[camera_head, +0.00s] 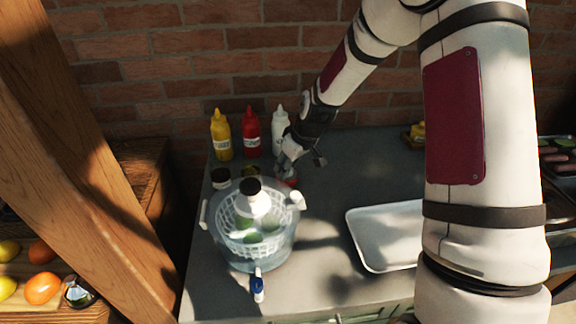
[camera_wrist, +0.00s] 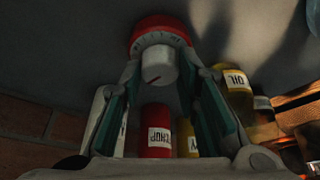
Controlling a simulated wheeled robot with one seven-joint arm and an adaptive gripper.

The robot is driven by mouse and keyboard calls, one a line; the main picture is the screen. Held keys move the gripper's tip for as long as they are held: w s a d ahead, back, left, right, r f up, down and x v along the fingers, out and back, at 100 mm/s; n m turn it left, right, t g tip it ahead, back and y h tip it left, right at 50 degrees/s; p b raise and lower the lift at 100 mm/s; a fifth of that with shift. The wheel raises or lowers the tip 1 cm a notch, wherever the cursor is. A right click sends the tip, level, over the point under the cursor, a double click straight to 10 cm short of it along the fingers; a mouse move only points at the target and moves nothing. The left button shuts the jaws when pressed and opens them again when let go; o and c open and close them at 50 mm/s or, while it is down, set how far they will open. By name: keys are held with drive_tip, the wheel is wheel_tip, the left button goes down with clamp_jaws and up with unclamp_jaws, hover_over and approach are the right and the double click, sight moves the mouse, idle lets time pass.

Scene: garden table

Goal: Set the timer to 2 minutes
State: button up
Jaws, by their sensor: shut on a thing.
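The timer is red with a white knob; its red body (camera_wrist: 160,27) and knob (camera_wrist: 158,66) show in the wrist view. The knob has a red pointer line, and the scale marks around it are too small to read. My gripper (camera_wrist: 160,78) has one finger on each side of the knob and is shut on it. In the head view my gripper (camera_head: 289,163) reaches down to the timer (camera_head: 290,182) on the grey table, and largely hides it.
Yellow (camera_head: 221,136), red (camera_head: 251,132) and white (camera_head: 279,130) bottles stand behind, near the brick wall. A clear tub (camera_head: 245,262) with a white basket stands in front of the timer. A white tray (camera_head: 385,235) lies to the right.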

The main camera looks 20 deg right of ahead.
drive_tip(key=m+h+b, duration=0.1)
drive_tip(key=m, duration=0.2)
drive_tip(key=shift+a+m, duration=0.15)
drive_tip(key=shift+m, duration=0.15)
drive_tip(key=shift+m+h, duration=0.6)
drive_tip(key=shift+m, duration=0.5)
drive_tip(key=o, duration=1.1)
drive_tip(key=shift+o, duration=0.2)
drive_tip(key=shift+t, duration=0.3)
drive_tip(key=v, duration=1.2)
